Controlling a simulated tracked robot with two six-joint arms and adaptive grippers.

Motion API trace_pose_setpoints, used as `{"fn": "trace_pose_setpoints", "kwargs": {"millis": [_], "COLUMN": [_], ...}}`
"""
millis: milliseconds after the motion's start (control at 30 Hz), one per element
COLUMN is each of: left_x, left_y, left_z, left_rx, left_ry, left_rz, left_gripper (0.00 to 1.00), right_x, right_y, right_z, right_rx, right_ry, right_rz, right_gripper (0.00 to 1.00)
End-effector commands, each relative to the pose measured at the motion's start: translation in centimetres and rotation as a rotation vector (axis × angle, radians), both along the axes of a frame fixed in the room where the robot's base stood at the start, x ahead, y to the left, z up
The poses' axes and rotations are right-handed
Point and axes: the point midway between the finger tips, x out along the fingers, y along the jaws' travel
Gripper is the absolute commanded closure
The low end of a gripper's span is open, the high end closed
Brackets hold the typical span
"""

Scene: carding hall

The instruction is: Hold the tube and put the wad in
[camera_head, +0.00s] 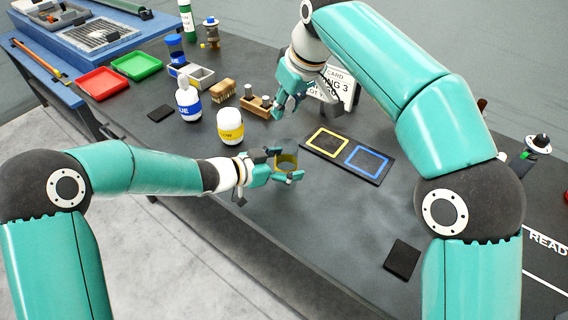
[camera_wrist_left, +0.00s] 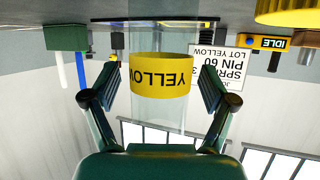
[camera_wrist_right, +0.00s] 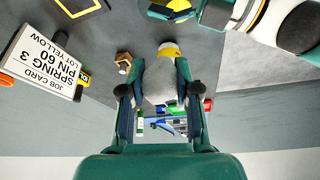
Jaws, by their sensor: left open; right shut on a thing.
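The clear tube (camera_head: 288,161) with a yellow band stands on the dark bench, and it also shows in the left wrist view (camera_wrist_left: 161,75), where the band reads YELLOW. My left gripper (camera_head: 286,176) is open, with one finger on each side of the tube; a small gap shows beside the band. My right gripper (camera_head: 279,112) is above the bench, beyond the tube and apart from it. In the right wrist view it is shut on a pale grey, soft-looking wad (camera_wrist_right: 160,85). The wad is hard to make out in the head view.
A white bottle with a yellow label (camera_head: 230,127) stands left of the tube, and a blue-labelled bottle (camera_head: 188,101) behind it. A black plate with yellow and blue squares (camera_head: 347,153) lies right. The job card (camera_head: 343,92) stands behind.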

Motion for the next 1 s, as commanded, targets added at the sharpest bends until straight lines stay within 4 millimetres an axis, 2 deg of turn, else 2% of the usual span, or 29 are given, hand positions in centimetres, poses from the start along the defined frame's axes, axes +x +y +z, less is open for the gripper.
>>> {"fn": "trace_pose_setpoints", "kwargs": {"millis": [100, 500, 533, 633, 667, 1000], "left_x": [-0.01, -0.03, -0.03, -0.03, -0.03, -0.03], "left_y": [0.0, -0.02, -0.02, -0.03, -0.03, -0.06], "left_z": [0.01, 0.02, 0.02, 0.02, 0.02, 0.01], "left_rx": [0.0, 0.0, 0.0, 0.0, 0.0, 0.0], "left_ry": [0.0, 0.0, 0.0, 0.0, 0.0, 0.0], "left_rz": [0.0, -0.001, -0.001, -0.001, -0.001, -0.002], "left_gripper": [0.15, 0.81, 0.41, 0.24, 0.21, 0.21], "right_x": [0.0, 0.0, 0.0, 0.0, -0.01, -0.01], "right_y": [-0.02, -0.05, -0.05, -0.05, -0.06, -0.08], "right_z": [0.01, 0.01, 0.01, 0.01, 0.0, 0.01], "right_rx": [0.0, 0.0, 0.0, 0.0, 0.0, 0.0], "right_ry": [0.0, 0.0, 0.0, 0.0, 0.0, 0.0], "right_rz": [0.0, -0.001, -0.001, -0.001, -0.001, -0.001], "right_gripper": [0.8, 0.8, 0.8, 0.8, 0.8, 0.8]}}
